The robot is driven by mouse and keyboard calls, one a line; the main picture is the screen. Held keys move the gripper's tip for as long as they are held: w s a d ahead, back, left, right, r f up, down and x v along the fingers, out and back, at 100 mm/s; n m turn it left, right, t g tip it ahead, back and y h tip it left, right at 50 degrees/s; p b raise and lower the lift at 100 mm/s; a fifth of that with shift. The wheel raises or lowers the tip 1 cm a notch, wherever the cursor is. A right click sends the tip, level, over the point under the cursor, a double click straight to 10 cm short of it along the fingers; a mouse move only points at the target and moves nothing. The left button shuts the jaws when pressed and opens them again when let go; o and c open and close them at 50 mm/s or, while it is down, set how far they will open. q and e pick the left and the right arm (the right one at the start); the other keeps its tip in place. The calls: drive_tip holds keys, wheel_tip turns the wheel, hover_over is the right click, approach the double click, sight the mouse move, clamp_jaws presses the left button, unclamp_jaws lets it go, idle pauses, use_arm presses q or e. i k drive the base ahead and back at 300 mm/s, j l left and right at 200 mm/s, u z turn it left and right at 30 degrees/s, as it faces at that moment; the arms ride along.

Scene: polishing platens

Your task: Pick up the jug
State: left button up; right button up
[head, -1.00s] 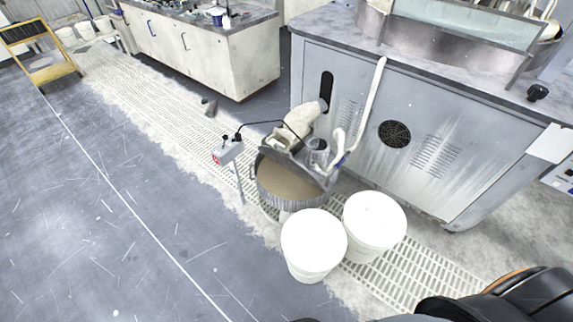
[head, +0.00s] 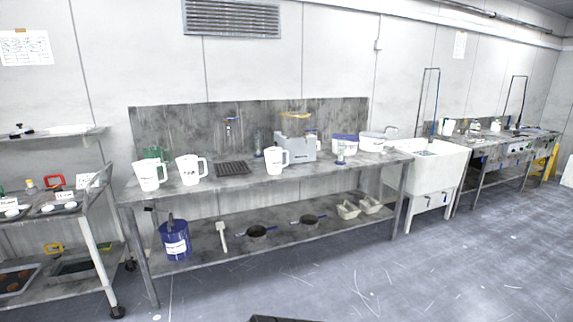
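Several white jugs with handles stand upright on the metal bench (head: 330,172) across the room in the head view. One jug (head: 148,176) is near the bench's left end, and a second jug (head: 189,170) stands just right of it. A third jug (head: 275,160) stands near the middle, in front of a grey box. The jugs carry dark markings too small to read. Which one the task means cannot be told. Neither gripper shows; a dark shape at the bottom edge cannot be identified.
A dark grid tray (head: 233,169) lies between the jugs. White tubs (head: 371,142) stand farther right. The lower shelf holds a blue bucket (head: 175,240) and pans. A cart (head: 96,235) stands left, a white sink (head: 436,165) right. The floor (head: 380,275) before the bench is clear.

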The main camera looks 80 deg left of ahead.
sight(146, 171)
drive_tip(key=u, duration=3.8)
drive_tip(key=z, duration=0.65)
drive_tip(key=l+z, duration=0.15)
drive_tip(key=z, duration=1.2)
drive_tip(key=i+z, duration=0.1)
drive_tip(key=z, duration=1.2)
drive_tip(key=i+z, duration=0.1)
drive_tip(key=z, duration=0.55)
drive_tip(key=j+z, duration=0.1)
drive_tip(key=z, duration=1.2)
drive_tip(key=j+u, duration=0.1)
drive_tip(key=u, duration=5.3)
drive_tip(key=k+l, duration=0.05)
